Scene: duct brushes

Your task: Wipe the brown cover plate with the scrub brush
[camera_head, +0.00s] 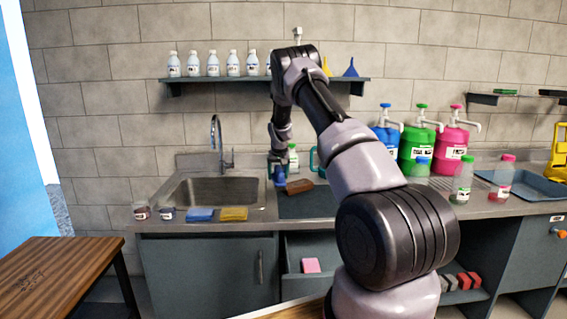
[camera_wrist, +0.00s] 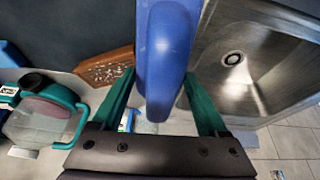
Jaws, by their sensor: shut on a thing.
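My gripper (camera_head: 279,166) is shut on the blue scrub brush (camera_head: 280,180), over the counter between the sink and the dark tray. In the wrist view the blue brush (camera_wrist: 165,50) stands between the two green fingers of my gripper (camera_wrist: 158,85). Its bristles are not clearly seen. The brown cover plate (camera_head: 300,187) lies just right of the brush. In the wrist view the plate (camera_wrist: 105,67) is left of the brush and carries pale specks. The brush partly hides that area, so I cannot tell whether brush and plate touch.
The steel sink (camera_head: 192,190) is left of my gripper. A jug with a teal handle (camera_wrist: 72,115) stands close by the plate. A blue sponge (camera_head: 200,214) and a yellow sponge (camera_head: 233,214) lie at the counter's front. Colored pump jugs (camera_head: 418,148) stand at right.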

